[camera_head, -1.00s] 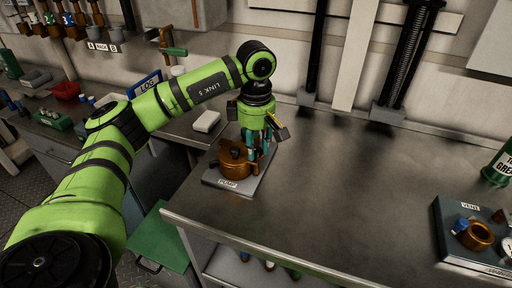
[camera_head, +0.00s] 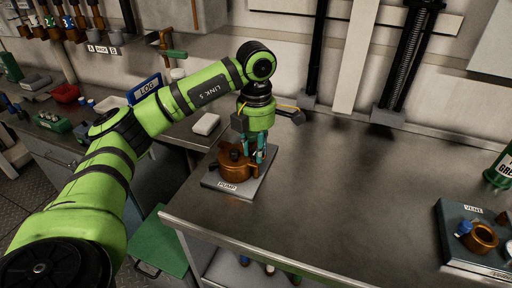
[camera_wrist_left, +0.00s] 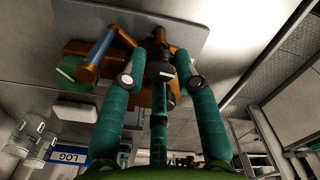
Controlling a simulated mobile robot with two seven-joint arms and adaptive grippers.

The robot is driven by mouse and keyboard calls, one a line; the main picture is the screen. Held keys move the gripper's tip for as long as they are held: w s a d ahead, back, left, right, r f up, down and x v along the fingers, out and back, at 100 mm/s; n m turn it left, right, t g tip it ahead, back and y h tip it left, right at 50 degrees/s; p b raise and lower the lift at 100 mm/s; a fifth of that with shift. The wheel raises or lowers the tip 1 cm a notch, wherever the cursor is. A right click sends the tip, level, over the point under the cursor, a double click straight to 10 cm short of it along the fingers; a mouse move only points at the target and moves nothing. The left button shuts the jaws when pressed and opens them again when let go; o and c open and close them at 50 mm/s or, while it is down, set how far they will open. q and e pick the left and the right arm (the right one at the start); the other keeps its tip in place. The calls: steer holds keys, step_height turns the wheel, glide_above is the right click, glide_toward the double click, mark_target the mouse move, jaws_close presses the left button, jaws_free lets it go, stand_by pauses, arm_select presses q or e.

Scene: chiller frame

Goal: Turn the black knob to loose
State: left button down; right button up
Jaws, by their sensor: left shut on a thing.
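The copper-brown pump body (camera_head: 236,171) stands on a grey plate (camera_head: 215,181) labelled PUMP, at the left front of the bench. My left gripper (camera_head: 262,154) points down at the right part of the pump. In the left wrist view its teal fingers (camera_wrist_left: 160,88) surround the black knob (camera_wrist_left: 160,69), which has a small white mark on it. The gripper is shut on the knob; the fingers partly hide it, and the exact contact is hard to see. A blue part and a green part (camera_wrist_left: 75,72) of the pump show beside it. My right gripper is out of view.
A second unit labelled VENT (camera_head: 466,250) sits at the right of the bench. A white block (camera_head: 206,124) lies behind the pump. The middle of the bench (camera_head: 350,185) is clear.

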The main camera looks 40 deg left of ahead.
arm_select(q)
steer(key=shift+n, duration=0.6)
steer(key=c, duration=1.2)
jaws_free()
steer(key=shift+r, duration=0.1)
step_height(320, 180, up, 12)
